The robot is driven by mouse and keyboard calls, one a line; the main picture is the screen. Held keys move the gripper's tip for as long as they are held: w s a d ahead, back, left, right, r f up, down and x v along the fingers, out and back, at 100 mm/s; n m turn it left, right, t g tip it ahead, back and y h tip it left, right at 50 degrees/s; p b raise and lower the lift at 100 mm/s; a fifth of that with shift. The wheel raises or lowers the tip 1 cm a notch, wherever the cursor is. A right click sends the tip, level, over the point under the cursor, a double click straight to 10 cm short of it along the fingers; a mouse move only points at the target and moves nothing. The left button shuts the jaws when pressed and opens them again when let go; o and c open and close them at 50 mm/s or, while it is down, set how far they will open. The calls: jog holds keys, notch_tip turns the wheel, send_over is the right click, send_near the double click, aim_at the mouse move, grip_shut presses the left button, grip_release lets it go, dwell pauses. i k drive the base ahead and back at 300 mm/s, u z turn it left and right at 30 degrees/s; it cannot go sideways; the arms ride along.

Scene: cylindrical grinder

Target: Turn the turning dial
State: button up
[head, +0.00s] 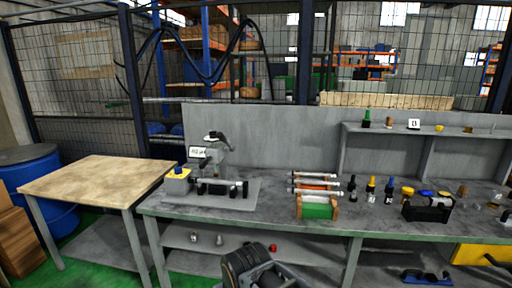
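A small grey cylindrical grinder (219,187) stands on the left part of the long grey bench. Dark, rounded links of my own arm show at the bottom centre, in front of the bench and apart from the grinder. My gripper's fingers are not visible.
Metal rods (316,183) lie on a green-and-wood rack (318,208) right of the grinder. Several bottles (371,189) and a black holder (427,211) stand farther right. A wooden-topped table (95,180) adjoins at left. A grey panel (275,130) rises behind the bench.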

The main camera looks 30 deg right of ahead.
aim_at(178, 171)
jog(key=z, duration=0.1)
jog(key=i, duration=2.1)
jog(key=u, duration=0.4)
